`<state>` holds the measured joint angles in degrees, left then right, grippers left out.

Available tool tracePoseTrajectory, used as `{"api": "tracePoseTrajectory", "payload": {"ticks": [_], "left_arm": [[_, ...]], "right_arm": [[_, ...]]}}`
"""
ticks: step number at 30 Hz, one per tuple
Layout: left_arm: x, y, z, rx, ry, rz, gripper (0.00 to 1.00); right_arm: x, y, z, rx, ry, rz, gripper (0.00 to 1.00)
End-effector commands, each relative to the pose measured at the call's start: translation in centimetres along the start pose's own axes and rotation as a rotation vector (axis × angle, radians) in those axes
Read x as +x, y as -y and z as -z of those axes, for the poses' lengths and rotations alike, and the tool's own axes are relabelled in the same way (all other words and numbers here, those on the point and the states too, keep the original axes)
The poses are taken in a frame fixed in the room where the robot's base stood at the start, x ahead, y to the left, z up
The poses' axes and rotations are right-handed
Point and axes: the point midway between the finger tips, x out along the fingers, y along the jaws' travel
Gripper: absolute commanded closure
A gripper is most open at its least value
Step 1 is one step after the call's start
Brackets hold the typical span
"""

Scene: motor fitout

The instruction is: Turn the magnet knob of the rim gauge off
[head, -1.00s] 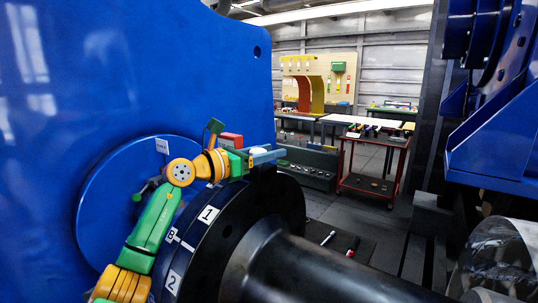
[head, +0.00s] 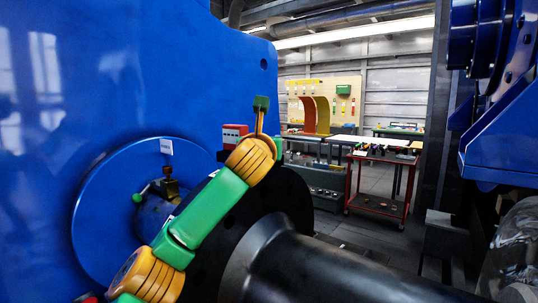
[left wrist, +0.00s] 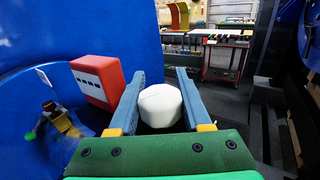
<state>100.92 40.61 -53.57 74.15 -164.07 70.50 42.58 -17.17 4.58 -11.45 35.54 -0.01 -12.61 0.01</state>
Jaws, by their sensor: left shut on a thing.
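In the left wrist view my left gripper (left wrist: 160,76) has its two blue-grey fingers on either side of a white, rounded, knob-like piece (left wrist: 160,106), and is shut on it. I cannot tell how the knob is turned. Beside the left finger is a red box with a pale, marked face (left wrist: 95,80); it also shows in the head view (head: 234,136). I cannot tell for sure which part is the rim gauge. In the head view my left arm crosses the black flange (head: 292,200), and its wrist hides the fingers and the white piece. My right gripper is not in view.
A blue disc (head: 95,215) on the big blue wall carries a small brass-coloured fitting (head: 170,188) left of my arm. A dark shaft (head: 320,270) runs to the lower right. A red cart (head: 378,205) and benches stand farther back, with open floor before them.

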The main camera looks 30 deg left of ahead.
Motion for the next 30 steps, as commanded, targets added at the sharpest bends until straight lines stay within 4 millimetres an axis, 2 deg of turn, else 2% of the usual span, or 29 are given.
{"api": "tracePoseTrajectory", "payload": {"ticks": [1, 7, 24, 25, 26, 30], "left_arm": [[0.0, -0.1, 0.4, 0.0, 0.0, -0.021, 1.0], [0.0, -0.3, 0.2, 0.0, -0.001, -0.08, 1.0], [0.0, -0.3, 0.1, 0.001, -0.006, -0.104, 1.0], [0.0, -0.3, 0.1, 0.001, -0.006, -0.104, 0.43], [0.0, -0.3, 0.1, 0.001, -0.006, -0.104, 0.39], [0.0, -0.3, 0.1, 0.001, -0.005, -0.103, 0.39]], "right_arm": [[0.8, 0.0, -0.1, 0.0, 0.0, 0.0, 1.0], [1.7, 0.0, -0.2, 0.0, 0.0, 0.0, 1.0], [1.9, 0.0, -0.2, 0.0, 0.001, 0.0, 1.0], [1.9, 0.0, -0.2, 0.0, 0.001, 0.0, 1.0], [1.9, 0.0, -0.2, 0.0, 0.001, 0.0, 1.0], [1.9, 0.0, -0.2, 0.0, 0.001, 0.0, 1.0]]}}
